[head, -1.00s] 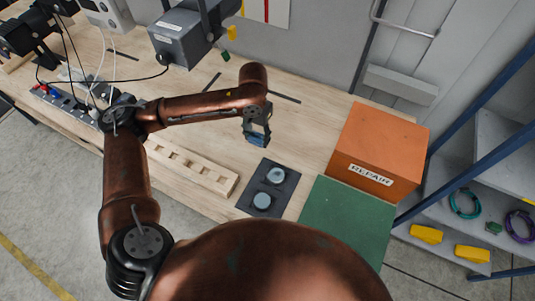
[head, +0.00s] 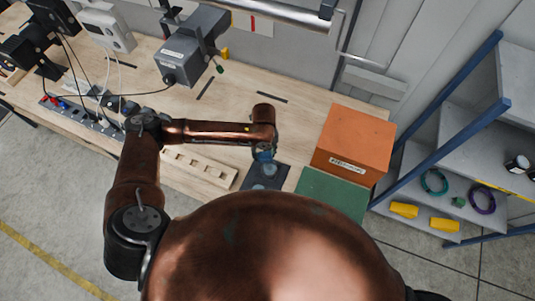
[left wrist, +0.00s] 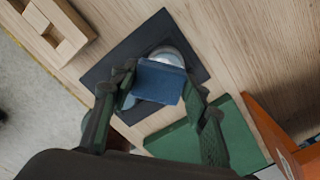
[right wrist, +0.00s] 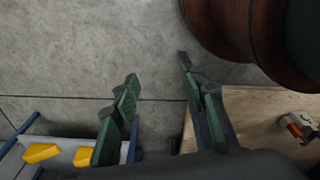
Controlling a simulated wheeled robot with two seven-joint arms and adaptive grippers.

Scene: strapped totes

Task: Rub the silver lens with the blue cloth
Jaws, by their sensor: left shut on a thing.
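My left gripper (left wrist: 153,84) is shut on the blue cloth (left wrist: 158,83), a small folded pad between its fingertips. It is over the dark mat (left wrist: 196,68), which carries two round lenses. The silver lens (left wrist: 168,54) shows beyond the cloth's far edge, partly covered by it. The second lens (left wrist: 128,101) is mostly hidden by the cloth and a finger. I cannot tell whether the cloth touches a lens. In the head view, the left gripper (head: 264,150) is at the mat's far end. My right gripper (right wrist: 157,68) is open and empty above the floor.
A green mat (head: 332,193) and an orange box (head: 355,142) lie right of the dark mat. A wooden block with holes (head: 200,168) lies to its left. A grey device (head: 192,45) hangs over the back. A blue-framed shelf (head: 455,105) stands at right.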

